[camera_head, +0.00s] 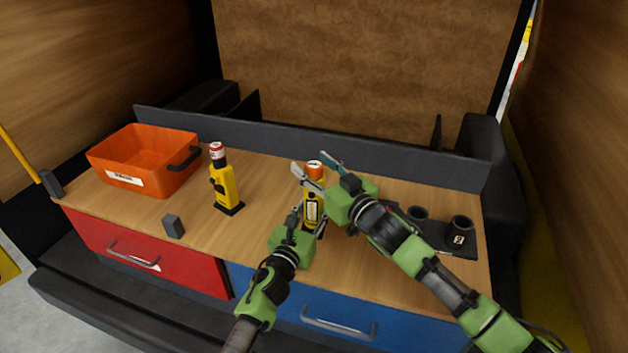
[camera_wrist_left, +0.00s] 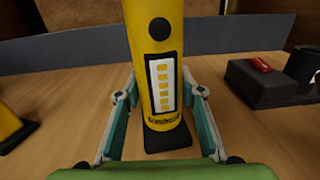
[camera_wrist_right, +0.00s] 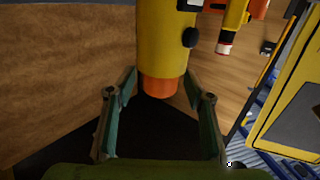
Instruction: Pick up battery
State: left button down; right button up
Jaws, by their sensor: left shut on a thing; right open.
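A yellow cylindrical device (camera_head: 313,208) with an orange top (camera_head: 314,169) stands upright on the wooden worktop. My left gripper (camera_head: 309,214) is shut on its lower body; the left wrist view shows the fingers on both sides of the yellow body (camera_wrist_left: 152,30). My right gripper (camera_head: 311,161) is open at the top of the device; in the right wrist view the orange top (camera_wrist_right: 160,88) lies between the spread fingers. A second yellow device (camera_head: 226,187) with a red and white top stands to the left. I cannot tell which part is the battery.
An orange bin (camera_head: 122,170) stands at the left back. A small grey block (camera_head: 173,226) sits near the front edge. A black holder with cups (camera_head: 437,233) is at the right, partly behind my right arm. A dark ledge (camera_head: 290,142) runs along the back.

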jog(key=c, duration=1.3)
jog(key=shift+r, duration=0.1)
notch_tip(320, 180, up, 10)
jog(key=shift+f, duration=0.1)
pick_arm(q)
jog(key=c, duration=1.3)
grip_release()
